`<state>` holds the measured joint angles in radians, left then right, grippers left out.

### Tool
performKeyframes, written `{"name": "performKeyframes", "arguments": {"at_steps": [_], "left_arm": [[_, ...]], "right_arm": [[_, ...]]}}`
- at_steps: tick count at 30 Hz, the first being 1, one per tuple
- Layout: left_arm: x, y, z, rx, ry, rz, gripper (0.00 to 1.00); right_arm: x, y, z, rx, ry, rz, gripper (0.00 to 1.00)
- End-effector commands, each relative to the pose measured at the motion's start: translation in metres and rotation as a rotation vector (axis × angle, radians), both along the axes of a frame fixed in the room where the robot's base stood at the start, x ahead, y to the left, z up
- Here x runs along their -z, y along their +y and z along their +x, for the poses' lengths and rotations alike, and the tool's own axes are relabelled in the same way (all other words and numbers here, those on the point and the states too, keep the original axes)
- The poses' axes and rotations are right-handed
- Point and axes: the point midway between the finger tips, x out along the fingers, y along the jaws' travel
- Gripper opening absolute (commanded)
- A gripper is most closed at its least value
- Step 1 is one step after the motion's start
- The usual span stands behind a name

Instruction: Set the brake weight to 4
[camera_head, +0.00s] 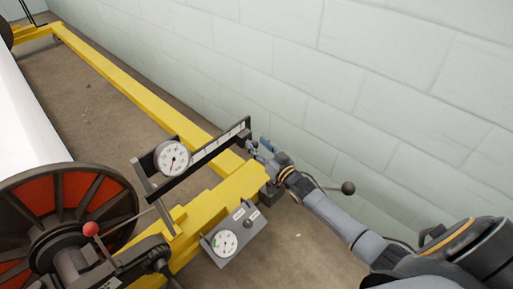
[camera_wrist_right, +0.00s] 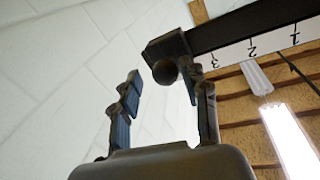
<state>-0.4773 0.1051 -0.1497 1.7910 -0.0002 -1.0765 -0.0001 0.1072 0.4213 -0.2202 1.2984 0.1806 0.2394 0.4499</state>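A dark brake lever (camera_head: 205,157) with a pale scale strip runs above the yellow frame. In the right wrist view, the lever (camera_wrist_right: 240,28) shows the numerals 1, 2 and 3. A dark block (camera_wrist_right: 167,46) with a round knob (camera_wrist_right: 165,72) sits at the lever's end, beyond the 3; it looks like the brake weight. No 4 is visible. My right gripper (camera_head: 262,148) is at the lever's far end. In the wrist view, its fingers (camera_wrist_right: 163,80) are apart, one each side of the knob; contact cannot be told. My left gripper is not in view.
A round dial (camera_head: 172,157) stands by the lever, and a grey gauge box (camera_head: 236,236) sits nearer. A red-and-black wheel (camera_head: 75,210) and a red-knobbed handle (camera_head: 91,229) are at left. The yellow frame (camera_head: 130,85) runs along a pale block wall (camera_head: 330,70).

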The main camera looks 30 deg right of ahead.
Motion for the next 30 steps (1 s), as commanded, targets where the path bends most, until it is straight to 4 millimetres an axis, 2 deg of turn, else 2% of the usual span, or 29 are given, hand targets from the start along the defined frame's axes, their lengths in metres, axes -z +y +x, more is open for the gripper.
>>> {"name": "performKeyframes", "arguments": {"at_steps": [8, 13, 24, 30], "left_arm": [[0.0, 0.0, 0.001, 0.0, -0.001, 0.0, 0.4], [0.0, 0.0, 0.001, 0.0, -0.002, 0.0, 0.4], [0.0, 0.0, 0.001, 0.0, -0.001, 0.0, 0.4], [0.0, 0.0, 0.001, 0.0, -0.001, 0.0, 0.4]], "right_arm": [[0.001, 0.003, -0.001, -0.004, 0.0, 0.001, 0.5], [0.002, 0.001, -0.012, -0.004, 0.002, 0.001, 0.5], [0.002, -0.01, -0.08, -0.003, 0.005, 0.001, 0.5], [0.001, -0.015, -0.108, -0.002, 0.002, 0.001, 0.5]]}}
